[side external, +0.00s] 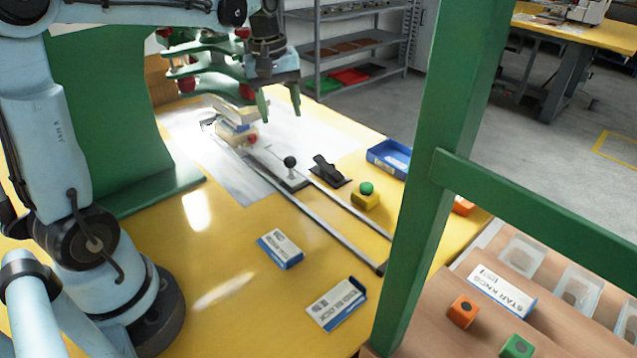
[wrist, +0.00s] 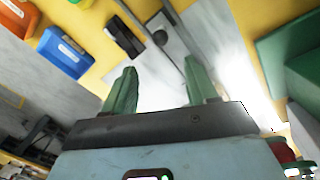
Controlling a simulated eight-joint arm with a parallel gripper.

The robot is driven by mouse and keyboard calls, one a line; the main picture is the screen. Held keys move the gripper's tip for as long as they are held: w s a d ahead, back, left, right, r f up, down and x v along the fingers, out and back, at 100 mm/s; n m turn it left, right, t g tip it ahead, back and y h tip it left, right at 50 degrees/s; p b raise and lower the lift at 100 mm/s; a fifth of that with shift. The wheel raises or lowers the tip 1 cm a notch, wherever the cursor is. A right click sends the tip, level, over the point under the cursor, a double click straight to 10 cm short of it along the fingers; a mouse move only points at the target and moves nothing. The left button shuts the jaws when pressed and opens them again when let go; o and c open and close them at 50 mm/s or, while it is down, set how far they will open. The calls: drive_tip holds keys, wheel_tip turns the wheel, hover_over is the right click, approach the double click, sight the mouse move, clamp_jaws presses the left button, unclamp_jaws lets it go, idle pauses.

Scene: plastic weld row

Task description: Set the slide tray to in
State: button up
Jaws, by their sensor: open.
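The slide tray (side external: 296,184) is a small grey plate with a round black knob (side external: 290,161) standing on it. It sits between two long metal rails (side external: 335,212) on the yellow table, partway along them. The knob also shows in the wrist view (wrist: 160,37), ahead of my fingers. My gripper (side external: 279,103) is open and empty, fingers pointing down, above the table and up and left of the knob in the side view. In the wrist view, the gap between the green fingertips (wrist: 160,85) holds nothing. Nothing touches the knob.
A black switch (side external: 328,171) and a yellow box with a green button (side external: 366,195) stand right of the rails. A blue bin (side external: 390,158) lies beyond. Stacked green plates (side external: 205,65) stand at the back. A green post (side external: 437,160) crosses the side view.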

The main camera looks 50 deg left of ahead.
sight(289, 157)
drive_tip(key=f+n, duration=0.2)
drive_tip(key=f, duration=0.2)
drive_tip(key=f+n, duration=0.3)
drive_tip(key=f, duration=0.1)
drive_tip(key=w+f+n+t, duration=0.1)
drive_tip(key=f+n, duration=0.1)
drive_tip(key=f, duration=0.2)
drive_tip(key=shift+d+n+y, duration=0.3)
drive_tip(key=shift+n+y, duration=0.1)
clamp_jaws()
idle(0.4)
